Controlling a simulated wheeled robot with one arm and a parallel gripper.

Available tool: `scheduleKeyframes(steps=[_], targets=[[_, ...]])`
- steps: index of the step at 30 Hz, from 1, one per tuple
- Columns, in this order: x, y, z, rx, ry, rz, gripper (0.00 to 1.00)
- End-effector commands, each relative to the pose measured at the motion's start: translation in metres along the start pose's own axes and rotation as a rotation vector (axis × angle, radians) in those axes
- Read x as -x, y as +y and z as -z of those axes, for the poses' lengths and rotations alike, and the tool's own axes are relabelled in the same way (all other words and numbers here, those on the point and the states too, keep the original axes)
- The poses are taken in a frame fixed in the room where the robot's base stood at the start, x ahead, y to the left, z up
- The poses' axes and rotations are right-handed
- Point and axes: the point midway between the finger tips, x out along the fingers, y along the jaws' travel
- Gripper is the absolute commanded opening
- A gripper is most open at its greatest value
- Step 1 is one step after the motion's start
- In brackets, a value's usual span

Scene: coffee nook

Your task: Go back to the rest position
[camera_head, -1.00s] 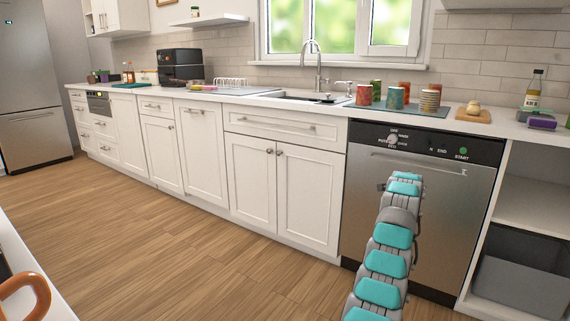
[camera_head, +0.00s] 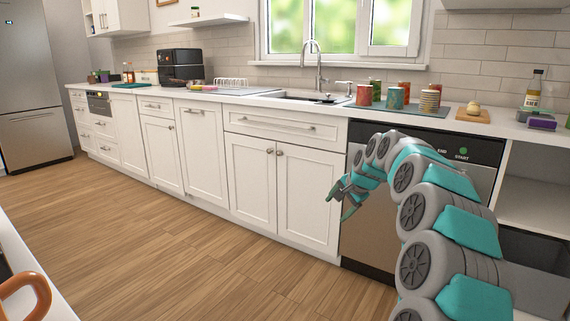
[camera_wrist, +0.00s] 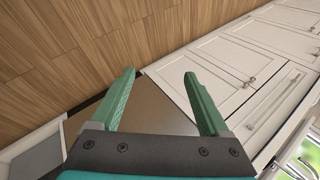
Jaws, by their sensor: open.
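My gripper (camera_head: 345,195) is in front of the dishwasher (camera_head: 365,225), near its left edge beside the white cabinet doors. It is empty and apart from the counter. In the wrist view my gripper (camera_wrist: 158,95) shows two green fingers spread apart with nothing between them. Behind them are the dishwasher front (camera_wrist: 150,110), the cabinet fronts and the wood floor. My arm bends in an arch from the lower right and hides much of the dishwasher's front and panel.
Several patterned cups (camera_head: 396,97) stand on a mat on the counter, right of the sink (camera_head: 300,97). A cutting board (camera_head: 473,116) and a bottle (camera_head: 532,90) are farther right. An orange handle (camera_head: 30,295) shows at the lower left. The floor (camera_head: 190,240) is clear.

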Motion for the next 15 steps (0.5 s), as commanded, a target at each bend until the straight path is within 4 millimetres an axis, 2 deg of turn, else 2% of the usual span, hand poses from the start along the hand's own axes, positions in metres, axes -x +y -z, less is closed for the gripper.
scheduleKeyframes(steps=[1,7,11,15], targets=[[0.014,0.003,-0.021,0.049,-0.027,-0.011,0.79],[0.054,0.035,-0.097,0.249,-0.126,-0.081,0.79],[0.08,0.069,-0.143,0.374,-0.184,-0.139,0.79],[0.11,0.112,-0.187,0.499,-0.237,-0.205,0.79]])
